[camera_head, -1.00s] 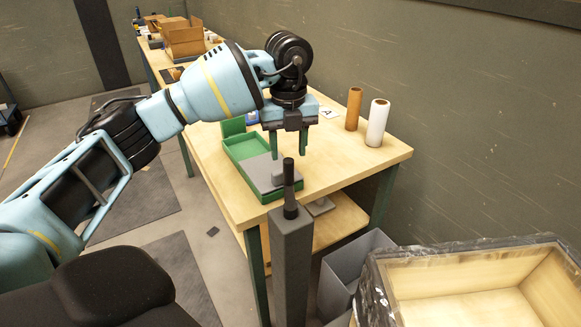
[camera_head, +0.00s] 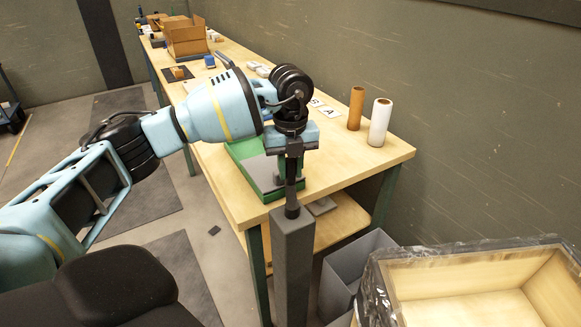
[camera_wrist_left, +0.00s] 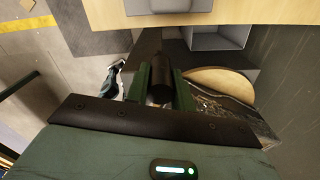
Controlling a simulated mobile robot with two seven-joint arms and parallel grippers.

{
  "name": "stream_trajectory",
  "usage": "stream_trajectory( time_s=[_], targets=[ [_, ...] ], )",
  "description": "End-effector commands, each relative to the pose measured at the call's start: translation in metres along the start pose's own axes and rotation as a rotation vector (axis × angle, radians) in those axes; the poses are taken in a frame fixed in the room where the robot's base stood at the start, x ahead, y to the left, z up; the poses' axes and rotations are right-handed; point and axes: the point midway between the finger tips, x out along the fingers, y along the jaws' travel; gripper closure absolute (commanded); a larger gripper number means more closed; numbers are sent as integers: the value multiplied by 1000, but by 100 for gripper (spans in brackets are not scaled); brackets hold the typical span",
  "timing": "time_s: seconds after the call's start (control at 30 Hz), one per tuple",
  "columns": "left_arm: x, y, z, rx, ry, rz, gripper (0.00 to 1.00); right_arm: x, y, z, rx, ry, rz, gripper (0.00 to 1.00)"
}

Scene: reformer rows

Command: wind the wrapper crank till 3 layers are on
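The crank handle (camera_head: 291,190) is a dark upright grip on top of a grey post (camera_head: 293,262) in front of the bench corner. My left gripper (camera_head: 291,172) points down over it, with its green fingers on either side of the grip. In the left wrist view the dark round handle (camera_wrist_left: 160,80) sits between the two fingers (camera_wrist_left: 161,92), which look closed on it. The wooden crate (camera_head: 470,290) at the lower right has clear film around its outer side; the layers cannot be counted. My right gripper is out of view.
The wooden bench (camera_head: 345,165) runs back along the wall. It holds a green tray (camera_head: 245,150) partly behind my gripper, a brown roll (camera_head: 356,108), a white roll (camera_head: 380,122) and cardboard boxes (camera_head: 187,38). A grey bin (camera_head: 350,270) stands between post and crate.

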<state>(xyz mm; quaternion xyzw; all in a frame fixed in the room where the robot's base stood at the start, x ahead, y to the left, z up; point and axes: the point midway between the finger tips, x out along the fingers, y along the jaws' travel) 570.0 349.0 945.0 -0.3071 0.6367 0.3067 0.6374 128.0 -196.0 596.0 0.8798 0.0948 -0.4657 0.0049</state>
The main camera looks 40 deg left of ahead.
Motion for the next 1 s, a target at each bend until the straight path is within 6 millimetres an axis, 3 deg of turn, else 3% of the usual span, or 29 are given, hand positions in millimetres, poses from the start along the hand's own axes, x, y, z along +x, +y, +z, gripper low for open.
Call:
stream_trajectory(
  time_s=[0.03,0.13,0.53,1.0],
  targets=[
    [0,0,0,0,0,1,88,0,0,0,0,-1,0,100],
    [0,0,0,0,0,1,100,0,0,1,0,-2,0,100],
    [-2,2,0,-30,0,0,100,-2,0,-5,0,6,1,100],
    [-4,22,0,-297,1,0,100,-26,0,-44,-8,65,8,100]
  ],
)
